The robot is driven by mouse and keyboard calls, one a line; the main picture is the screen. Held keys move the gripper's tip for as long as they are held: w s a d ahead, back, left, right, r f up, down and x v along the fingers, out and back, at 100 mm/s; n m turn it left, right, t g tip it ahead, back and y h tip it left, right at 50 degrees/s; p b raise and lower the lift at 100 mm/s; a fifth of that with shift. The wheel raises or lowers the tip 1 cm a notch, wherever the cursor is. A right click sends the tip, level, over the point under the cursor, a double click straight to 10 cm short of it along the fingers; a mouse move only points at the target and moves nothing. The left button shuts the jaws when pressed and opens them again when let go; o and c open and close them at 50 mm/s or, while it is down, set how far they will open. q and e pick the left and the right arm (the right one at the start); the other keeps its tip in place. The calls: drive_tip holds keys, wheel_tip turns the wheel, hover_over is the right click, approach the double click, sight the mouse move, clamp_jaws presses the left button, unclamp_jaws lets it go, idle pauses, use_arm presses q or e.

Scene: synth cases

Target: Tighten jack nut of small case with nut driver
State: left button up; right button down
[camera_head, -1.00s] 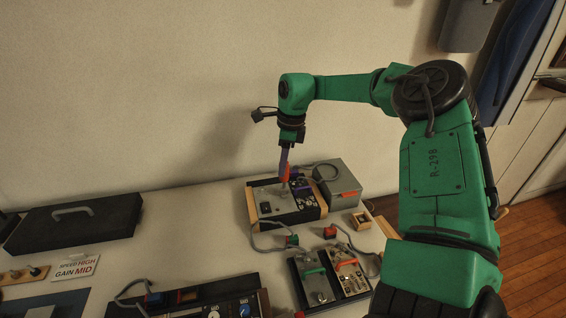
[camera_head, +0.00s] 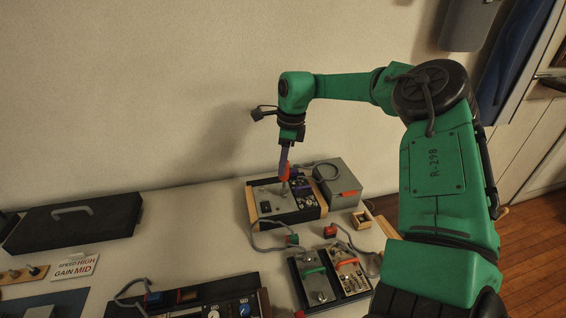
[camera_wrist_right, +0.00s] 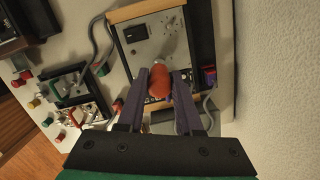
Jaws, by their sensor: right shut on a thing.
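My right gripper (camera_head: 284,163) points down over a wood-sided case (camera_head: 268,194) with a grey panel at the back of the table. Its purple fingers are shut on the red handle of the nut driver (camera_head: 285,173). In the right wrist view the handle (camera_wrist_right: 158,80) sits between the fingertips (camera_wrist_right: 160,82), with the grey panel (camera_wrist_right: 150,38) beyond. The driver's lower end is at the panel; I cannot tell whether it is seated on the jack nut, which is hidden. My left gripper is not in view.
A grey box (camera_head: 338,178) stands close to the right of the case. A small wooden tray (camera_head: 361,219), two small panel cases (camera_head: 315,283) and cables lie in front. A black case (camera_head: 75,222) is at the left.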

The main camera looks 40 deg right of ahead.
drive_tip(key=shift+f+b, duration=0.9)
drive_tip(key=shift+f, duration=0.2)
idle(0.5)
drive_tip(key=shift+m+b, duration=0.3)
drive_tip(key=shift+m, duration=1.1)
drive_tip(key=shift+m+b, duration=0.3)
drive_tip(key=shift+m, duration=0.4)
drive_tip(key=shift+r+m+h, duration=0.1)
drive_tip(key=shift+m+h, duration=0.2)
drive_tip(key=shift+m, duration=0.5)
